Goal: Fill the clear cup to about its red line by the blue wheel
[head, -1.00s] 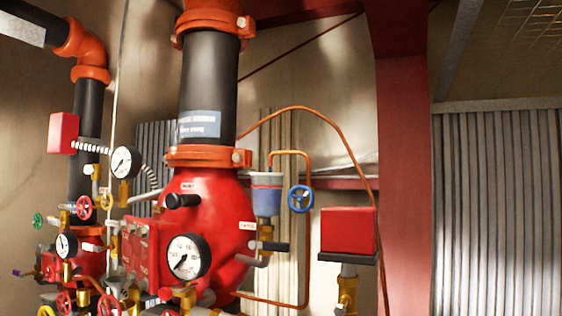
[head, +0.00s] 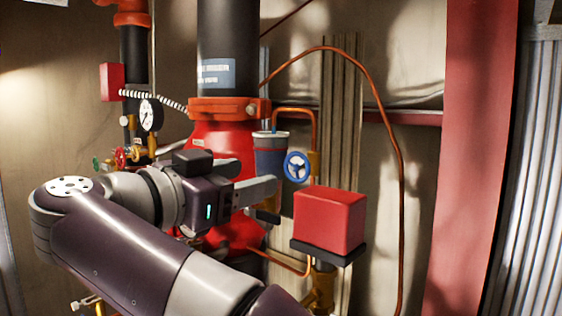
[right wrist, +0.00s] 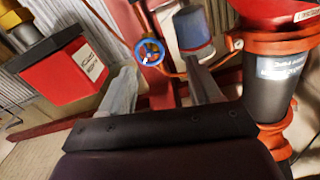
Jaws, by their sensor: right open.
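The cup (head: 271,162) stands upright by the red riser body, under a bent copper pipe. It looks grey-blue with a thin reddish line near its top; I cannot tell the fill level. The blue wheel (head: 297,166) is on the pipe's brass valve just right of the cup. My right gripper (head: 257,176) is open and empty, in front of the riser and left of the wheel, its lower finger overlapping the cup's lower part in the picture. In the right wrist view, the wheel (right wrist: 149,52) and cup (right wrist: 193,33) show beyond the open fingers. My left gripper is out of view.
A red box (head: 329,220) on a black base stands just right of and below the wheel. A looping copper pipe (head: 401,200) runs to its right. Gauges and small valves (head: 150,114) crowd the left. A red column (head: 468,150) stands at the right.

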